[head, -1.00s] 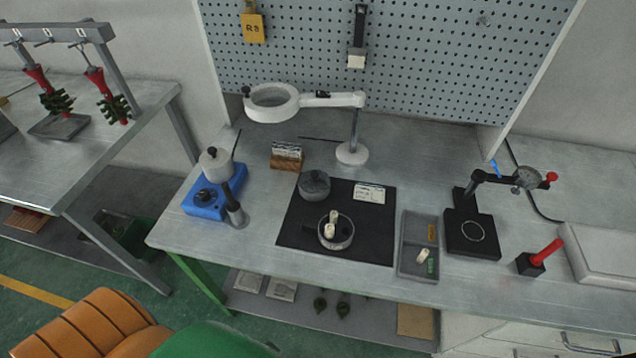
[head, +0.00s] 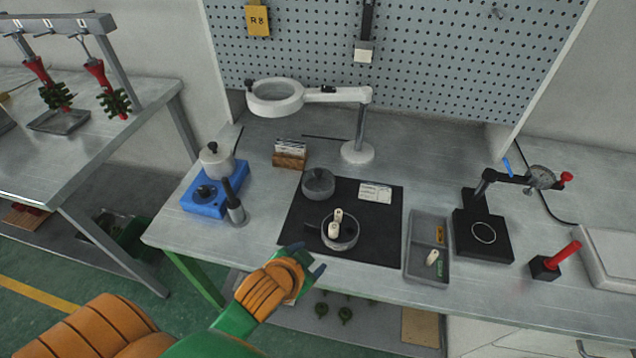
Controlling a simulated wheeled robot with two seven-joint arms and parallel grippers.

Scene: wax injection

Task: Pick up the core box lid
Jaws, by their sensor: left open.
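A round dark grey piece, which looks like the core box lid (head: 318,187), lies on the black mat (head: 375,240) near its back left corner. A round grey core box (head: 348,243) stands in front of it on the mat, with white cores (head: 336,222) in it. My left gripper (head: 312,262) is open and empty at the bench's front edge, in front of the mat and apart from the box and lid. My right gripper is not in view.
A magnifier lamp (head: 357,152) stands behind the mat. A blue heater (head: 205,200) with a pot and a dark upright tool (head: 234,212) are at its left. A grey tray (head: 413,262), a black gauge stand (head: 483,245) and a red-handled tool (head: 545,265) are at its right.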

